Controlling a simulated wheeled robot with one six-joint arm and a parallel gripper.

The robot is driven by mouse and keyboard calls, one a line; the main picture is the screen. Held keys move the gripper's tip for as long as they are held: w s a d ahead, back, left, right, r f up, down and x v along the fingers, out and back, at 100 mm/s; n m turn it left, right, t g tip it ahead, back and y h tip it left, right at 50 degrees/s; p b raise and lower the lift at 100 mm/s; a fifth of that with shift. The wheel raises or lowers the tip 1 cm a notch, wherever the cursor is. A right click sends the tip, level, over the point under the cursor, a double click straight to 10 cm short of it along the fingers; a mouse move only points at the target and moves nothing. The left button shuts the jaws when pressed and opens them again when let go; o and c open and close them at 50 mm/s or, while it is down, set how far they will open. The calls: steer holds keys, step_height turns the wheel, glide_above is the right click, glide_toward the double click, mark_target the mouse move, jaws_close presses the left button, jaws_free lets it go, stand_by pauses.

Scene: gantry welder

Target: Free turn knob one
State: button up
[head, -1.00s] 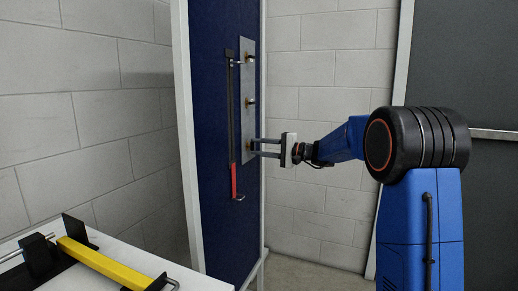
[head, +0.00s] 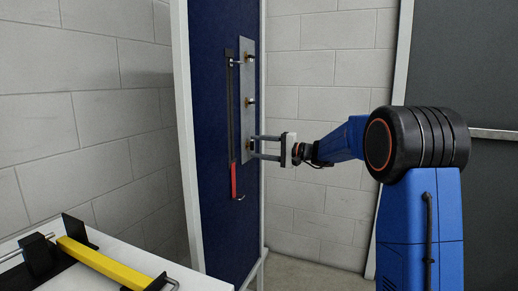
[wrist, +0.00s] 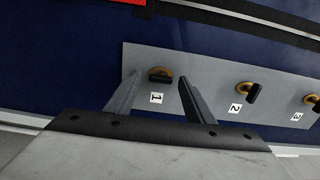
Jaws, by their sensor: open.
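Knob one (wrist: 160,76) is a small black handle on a brass collar, with a white "1" label beside it, on a grey plate (head: 247,85). In the wrist view it sits between the tips of my gripper (wrist: 159,82), with a gap on both sides. The fingers are open and appear clear of the knob. In the head view my gripper (head: 252,147) reaches in from the right to the lower end of the plate. Knob one is hard to make out there between the fingers.
Knob two (wrist: 252,92) and knob three (wrist: 311,100) are in line on the same plate. A black bar with a red end (head: 233,180) hangs left of the plate on the blue panel (head: 215,120). A bench with a yellow bar (head: 103,263) stands at lower left.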

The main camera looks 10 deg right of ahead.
steer(key=v, duration=1.7)
steer(key=shift+s+d, duration=0.15)
steer(key=s+a+f+n+g+h, duration=0.1)
steer(key=s+a+f+g+h, duration=0.15)
steer(key=s+a, duration=0.4)
steer(key=s+a+f+n+g+h, duration=0.15)
steer(key=s+a+f, duration=0.25)
steer(key=s, duration=0.5)
steer(key=s+a+f+n+g+h, duration=0.1)
steer(key=s+a+f+g+h, duration=0.1)
steer(key=s+a+f, duration=0.45)
steer(key=s+d+f+n+h, duration=0.1)
steer(key=s+d+f+h, duration=0.2)
steer(key=s, duration=0.5)
steer(key=s+d+f+n+h, duration=0.1)
steer(key=s+d+f+h, duration=0.1)
steer(key=s, duration=0.6)
steer(key=s+d+f+n+h, duration=0.1)
steer(key=s+d+f+h, duration=0.2)
steer(key=s, duration=0.5)
steer(key=shift+d+f+h, duration=0.3)
steer(key=shift+d+f, duration=0.3)
steer(key=shift+f, duration=0.2)
